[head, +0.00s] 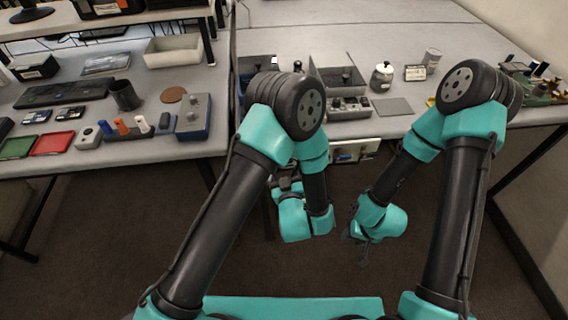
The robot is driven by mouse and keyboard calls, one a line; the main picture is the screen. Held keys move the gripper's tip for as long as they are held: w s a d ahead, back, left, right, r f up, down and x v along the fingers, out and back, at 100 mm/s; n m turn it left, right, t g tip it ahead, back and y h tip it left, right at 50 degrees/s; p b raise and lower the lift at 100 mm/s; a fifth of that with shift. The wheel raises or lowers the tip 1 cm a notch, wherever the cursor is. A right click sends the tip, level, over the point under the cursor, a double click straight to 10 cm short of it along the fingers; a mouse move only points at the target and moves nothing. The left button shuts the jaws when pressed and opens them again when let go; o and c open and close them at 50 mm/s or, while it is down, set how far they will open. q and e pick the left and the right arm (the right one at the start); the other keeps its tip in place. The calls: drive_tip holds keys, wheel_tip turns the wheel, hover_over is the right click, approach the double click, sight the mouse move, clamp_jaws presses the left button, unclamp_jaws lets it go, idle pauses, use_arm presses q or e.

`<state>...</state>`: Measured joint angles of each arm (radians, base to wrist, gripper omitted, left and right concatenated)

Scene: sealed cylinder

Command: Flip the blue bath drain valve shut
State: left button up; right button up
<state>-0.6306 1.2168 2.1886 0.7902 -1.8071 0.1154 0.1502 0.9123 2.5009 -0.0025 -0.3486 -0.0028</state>
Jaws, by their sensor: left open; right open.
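The blue bath drain valve is hard to tell at this size. My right gripper (360,250) is open and empty, low over the dark floor. Both are well apart from the blue part.
A blue-grey box (194,117) stands right of the row. A grey box with a round knob (88,138) and a red tray (53,143) lie left. A black cup (125,95) stands behind. The right table holds open bins, a white jar (381,76) and a can (432,58).

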use_arm(q)
drive_tip(key=shift+w+a, duration=0.15)
drive_tip(key=shift+w, duration=0.8)
drive_tip(key=shift+w+a, duration=0.15)
drive_tip(key=shift+w, duration=0.75)
drive_tip(key=shift+c, duration=0.4)
drive_tip(key=c, duration=0.8)
drive_tip(key=shift+d+f+m, duration=0.1)
drive_tip(key=shift+f+m, duration=0.05)
drive_tip(key=shift+m, duration=0.7)
drive_tip(key=shift+f+m, duration=0.15)
drive_tip(key=shift+m, duration=0.7)
drive_tip(key=shift+c, duration=0.2)
drive_tip(key=o, duration=0.9)
drive_tip(key=shift+s, duration=0.1)
drive_tip(key=s, duration=0.5)
drive_tip(key=s+d, duration=0.1)
drive_tip(key=s, duration=0.5)
drive_tip(key=s+d, duration=0.1)
drive_tip(key=s, duration=0.5)
drive_tip(key=shift+d, duration=0.25)
